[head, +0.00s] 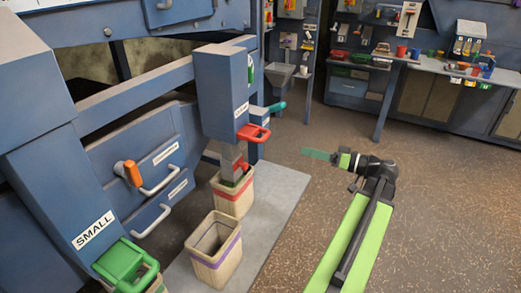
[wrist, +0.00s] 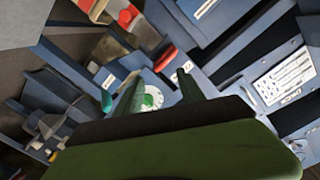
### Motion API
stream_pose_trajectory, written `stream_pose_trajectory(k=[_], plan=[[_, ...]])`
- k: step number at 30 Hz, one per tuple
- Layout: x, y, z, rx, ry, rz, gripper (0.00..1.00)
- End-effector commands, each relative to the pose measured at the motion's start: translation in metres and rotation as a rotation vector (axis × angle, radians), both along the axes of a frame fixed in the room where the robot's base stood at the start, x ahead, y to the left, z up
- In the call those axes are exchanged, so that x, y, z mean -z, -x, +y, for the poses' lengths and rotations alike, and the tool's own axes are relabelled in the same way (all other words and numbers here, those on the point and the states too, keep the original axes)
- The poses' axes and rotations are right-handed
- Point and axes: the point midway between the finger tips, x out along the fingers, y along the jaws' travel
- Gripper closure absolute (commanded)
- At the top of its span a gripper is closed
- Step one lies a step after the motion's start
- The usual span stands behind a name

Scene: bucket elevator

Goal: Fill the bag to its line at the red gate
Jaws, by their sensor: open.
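The red gate (head: 253,132) has a red loop handle on the front of a blue chute. A beige bag (head: 232,200) with a red band stands upright below it, its mouth around or just under the grey spout (head: 231,162). The fill level inside cannot be told. My gripper (head: 318,154) is open and seems empty, out over the floor to the right of the red gate and apart from it. In the wrist view my gripper's two dark green fingers (wrist: 157,88) stand apart, with nothing seen held between them.
A second beige bag (head: 214,252) with a purple band stands in front on the grey mat (head: 262,225). A green gate (head: 125,262) is at lower left, a teal handle (head: 275,107) behind the red gate. A workbench (head: 440,66) lines the back; the right floor is clear.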

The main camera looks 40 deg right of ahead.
Motion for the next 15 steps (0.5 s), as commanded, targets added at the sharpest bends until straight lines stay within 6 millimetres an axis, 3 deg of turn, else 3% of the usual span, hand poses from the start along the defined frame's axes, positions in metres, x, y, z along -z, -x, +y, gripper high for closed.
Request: stream_pose_trajectory(k=[1,3,9,15], plan=[[0.001,0.000,0.000,0.006,-0.148,0.071,0.62],[-0.002,0.001,-0.001,0.021,-0.361,0.175,0.71],[-0.027,0.003,-0.002,0.094,-0.849,0.431,0.97],[-0.051,0.004,-0.003,0.113,-0.888,0.476,1.00]])
